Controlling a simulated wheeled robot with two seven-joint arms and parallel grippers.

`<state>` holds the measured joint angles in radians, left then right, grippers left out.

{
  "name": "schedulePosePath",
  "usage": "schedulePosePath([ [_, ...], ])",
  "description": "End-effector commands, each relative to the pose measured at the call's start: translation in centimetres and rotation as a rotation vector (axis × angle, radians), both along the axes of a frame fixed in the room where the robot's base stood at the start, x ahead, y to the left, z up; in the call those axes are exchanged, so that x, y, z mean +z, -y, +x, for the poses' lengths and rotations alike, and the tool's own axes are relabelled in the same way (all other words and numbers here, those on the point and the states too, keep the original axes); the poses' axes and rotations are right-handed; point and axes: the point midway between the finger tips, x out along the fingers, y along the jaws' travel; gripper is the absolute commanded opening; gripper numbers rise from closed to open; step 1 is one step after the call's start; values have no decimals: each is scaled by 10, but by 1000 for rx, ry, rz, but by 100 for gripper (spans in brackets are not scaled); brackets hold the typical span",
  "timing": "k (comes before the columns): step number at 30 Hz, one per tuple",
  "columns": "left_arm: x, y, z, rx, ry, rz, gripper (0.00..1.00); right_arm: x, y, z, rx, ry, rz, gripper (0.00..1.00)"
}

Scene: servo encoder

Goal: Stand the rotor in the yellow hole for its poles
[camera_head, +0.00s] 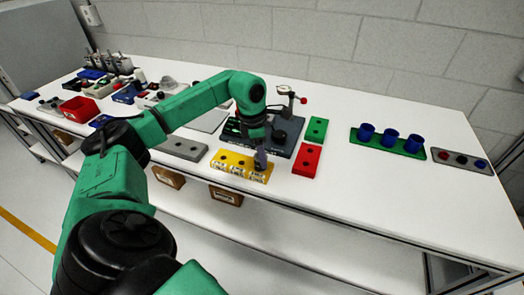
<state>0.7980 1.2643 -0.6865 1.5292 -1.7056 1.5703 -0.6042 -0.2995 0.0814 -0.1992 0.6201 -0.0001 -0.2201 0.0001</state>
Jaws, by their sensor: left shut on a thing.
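A yellow block (229,167) lies near the table's front edge and has a row of holes along its top. My left gripper (260,164) is over the right end of this block, pointing down. It is shut on a small dark part that I take to be the rotor; the gripper hides most of it. I cannot tell whether the part is in a hole or just above it. My right gripper is not in view.
Just right of my gripper lie a red block (307,160) and a green block (317,130). A dark fixture (285,143) stands behind it, and a grey block (183,148) lies left. Blue cups (389,138) stand on a green base at right. The table's front right is clear.

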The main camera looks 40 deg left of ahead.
Motion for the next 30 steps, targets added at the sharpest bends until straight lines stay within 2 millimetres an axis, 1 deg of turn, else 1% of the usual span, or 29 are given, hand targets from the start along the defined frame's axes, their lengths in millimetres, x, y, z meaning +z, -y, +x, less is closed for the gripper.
schedulePosePath([
  [6,1,0,0,0,2,-1,0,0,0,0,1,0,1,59],
  [7,1,0,0,0,2,-1,60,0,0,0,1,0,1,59],
  [9,1,0,0,0,2,-1,84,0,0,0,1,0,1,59],
  [16,0,0,0,0,0,0,84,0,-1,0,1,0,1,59],
  [17,-1,0,0,0,-2,1,95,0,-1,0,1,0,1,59],
  [18,-1,0,0,0,-2,1,100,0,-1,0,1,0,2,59],
  [30,0,0,0,0,-1,1,100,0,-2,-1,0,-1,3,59],
])
